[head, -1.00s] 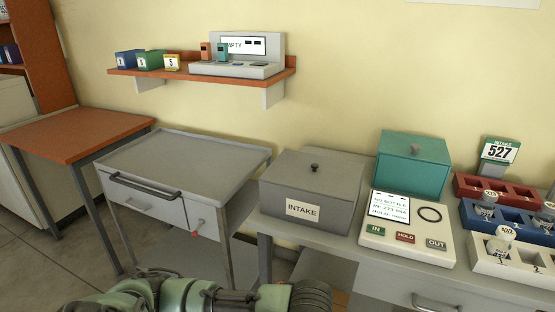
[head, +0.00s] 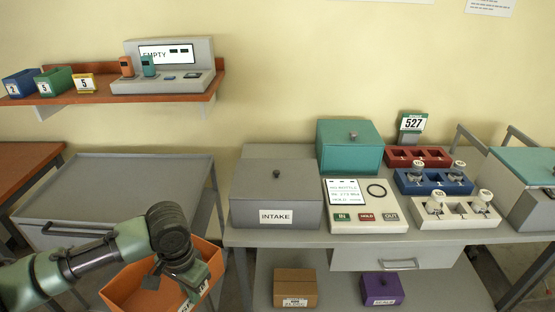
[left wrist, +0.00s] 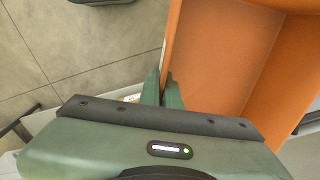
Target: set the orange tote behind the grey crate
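The orange tote (head: 130,283) is at the bottom of the head view, in front of the gap between the grey cart and the bench. My left gripper (head: 192,280) is at its right side. In the left wrist view the two fingers (left wrist: 163,92) straddle the upper edge of a wall of the tote (left wrist: 225,45) and look closed on it. Part of the tote is cut off or behind my arm. A grey lidded box marked INTAKE (head: 272,190) stands on the bench's left end; no other grey crate shows clearly. My right gripper is out of view.
A teal box (head: 350,147) and a control panel (head: 366,220) stand beside the grey box, with bottle racks (head: 445,215) further right. A cardboard box (head: 295,285) and a purple box (head: 381,288) sit on the lower shelf. The grey cart top (head: 120,185) is bare.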

